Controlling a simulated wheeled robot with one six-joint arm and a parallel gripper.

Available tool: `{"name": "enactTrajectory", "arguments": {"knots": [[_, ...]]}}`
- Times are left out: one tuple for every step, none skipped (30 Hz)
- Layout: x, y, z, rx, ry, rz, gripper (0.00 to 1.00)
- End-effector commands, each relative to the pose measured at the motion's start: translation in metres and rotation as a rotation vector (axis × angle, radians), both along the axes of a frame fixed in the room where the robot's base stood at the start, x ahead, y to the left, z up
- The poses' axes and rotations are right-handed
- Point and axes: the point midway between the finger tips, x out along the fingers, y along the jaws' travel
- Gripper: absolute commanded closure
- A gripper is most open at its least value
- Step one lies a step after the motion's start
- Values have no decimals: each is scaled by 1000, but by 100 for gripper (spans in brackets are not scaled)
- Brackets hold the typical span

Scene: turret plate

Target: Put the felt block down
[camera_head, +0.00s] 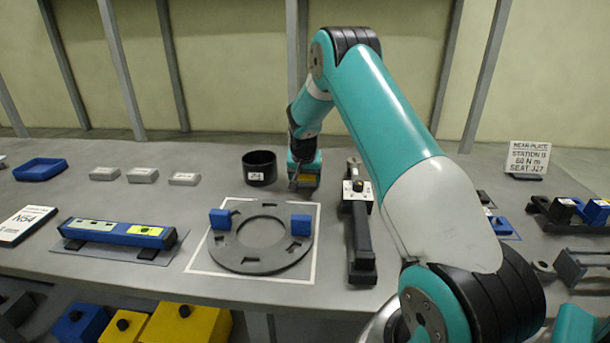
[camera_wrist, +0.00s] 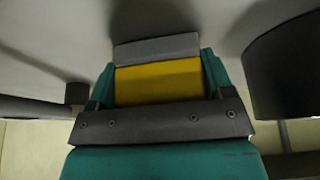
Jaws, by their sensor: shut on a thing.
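My gripper (camera_head: 304,178) points down at the back of the bench, between the black cup and the long dark tool. It is shut on the felt block, which shows in the wrist view as a yellow block (camera_wrist: 158,82) with a grey strip (camera_wrist: 156,48) along its far end. The teal fingers (camera_wrist: 158,85) stand on both sides of it. In the head view the block is mostly hidden by the gripper, with only a small yellowish patch showing. The block is low over the grey bench (camera_head: 215,150); I cannot tell whether it touches.
The black cup (camera_head: 259,168) stands close on the left, and the dark tool (camera_head: 360,230) lies close on the right. The turret ring (camera_head: 262,262) with two blue blocks lies in front inside a white outline. Several grey blocks (camera_head: 142,175) and a blue tray (camera_head: 41,169) are further left.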

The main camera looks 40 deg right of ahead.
Motion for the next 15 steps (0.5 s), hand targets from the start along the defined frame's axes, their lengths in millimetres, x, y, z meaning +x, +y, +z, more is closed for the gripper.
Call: {"name": "enactTrajectory", "arguments": {"knots": [[0, 0, -2, -1, -2, 0, 56], [1, 0, -2, -2, -3, 0, 56], [1, 0, -2, -1, -4, 0, 56], [1, 0, -2, -2, -4, 0, 56], [1, 0, -2, -1, -4, 0, 56], [1, 0, -2, -2, -3, 0, 56], [1, 0, -2, -2, -3, 0, 56], [1, 0, -3, -2, -3, 0, 56], [1, 0, -4, -1, -2, 0, 56], [1, 0, -6, -1, -2, 0, 56], [1, 0, -7, -1, -2, 0, 56], [0, 0, -5, -1, -2, 0, 17], [0, 0, -5, -1, -2, 0, 10], [0, 0, -5, -1, -2, 0, 3], [0, 0, -5, -1, -2, 0, 0]]}}
